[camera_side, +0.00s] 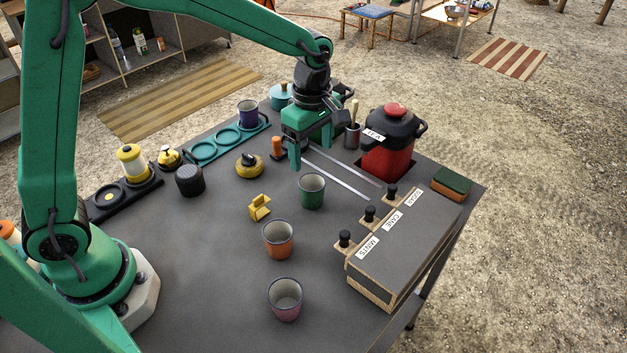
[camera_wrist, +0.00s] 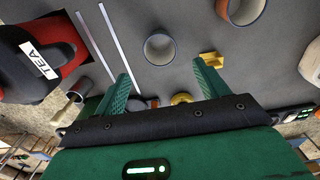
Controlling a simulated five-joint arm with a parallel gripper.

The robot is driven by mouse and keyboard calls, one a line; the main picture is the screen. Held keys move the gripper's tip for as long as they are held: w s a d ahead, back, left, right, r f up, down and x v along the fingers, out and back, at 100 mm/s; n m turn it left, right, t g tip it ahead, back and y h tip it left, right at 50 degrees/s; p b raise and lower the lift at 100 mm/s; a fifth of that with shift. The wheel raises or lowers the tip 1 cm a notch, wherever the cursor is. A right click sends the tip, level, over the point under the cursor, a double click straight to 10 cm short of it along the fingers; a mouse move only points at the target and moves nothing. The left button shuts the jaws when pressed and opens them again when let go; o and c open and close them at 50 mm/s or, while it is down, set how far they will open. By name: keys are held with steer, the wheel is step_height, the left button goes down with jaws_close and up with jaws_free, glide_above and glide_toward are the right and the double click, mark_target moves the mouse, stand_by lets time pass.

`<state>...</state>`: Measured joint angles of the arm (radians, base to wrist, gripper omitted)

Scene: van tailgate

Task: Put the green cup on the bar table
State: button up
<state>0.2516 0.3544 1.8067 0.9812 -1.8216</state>
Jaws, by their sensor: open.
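The green cup (camera_side: 312,192) stands upright on the dark grey table top (camera_side: 225,250), near its middle. In the wrist view a cup (camera_wrist: 160,47), which seems to be the same one, shows from above beyond the fingertips. My gripper (camera_side: 312,153) is above the table, a little behind the green cup in the side view. It is open, with nothing between its fingers in the wrist view (camera_wrist: 163,80), and does not touch the cup. I cannot tell whether this dark table is the bar table.
An orange cup (camera_side: 278,239) and a pink cup (camera_side: 285,300) stand in front. A yellow holder (camera_side: 259,207) is left of the green cup. A red tea urn (camera_side: 388,150) and a labelled box (camera_side: 400,250) are right. A teal ring tray (camera_side: 203,151) carries a purple cup (camera_side: 248,112).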

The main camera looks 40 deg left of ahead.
stand_by(0.4)
steer(key=s+a+r+m+t, duration=0.2)
steer(key=s+a+r+m, duration=0.45)
steer(key=s+r, duration=0.2)
steer(key=s+a+r+m+t, duration=0.1)
steer(key=s+a+m, duration=0.1)
steer(key=s+m, duration=0.3)
steer(key=s+a+r+m+t, duration=0.2)
steer(key=s+m, duration=0.4)
steer(key=s, duration=0.1)
steer(key=shift+a+t, duration=0.25)
steer(key=shift+t, duration=0.05)
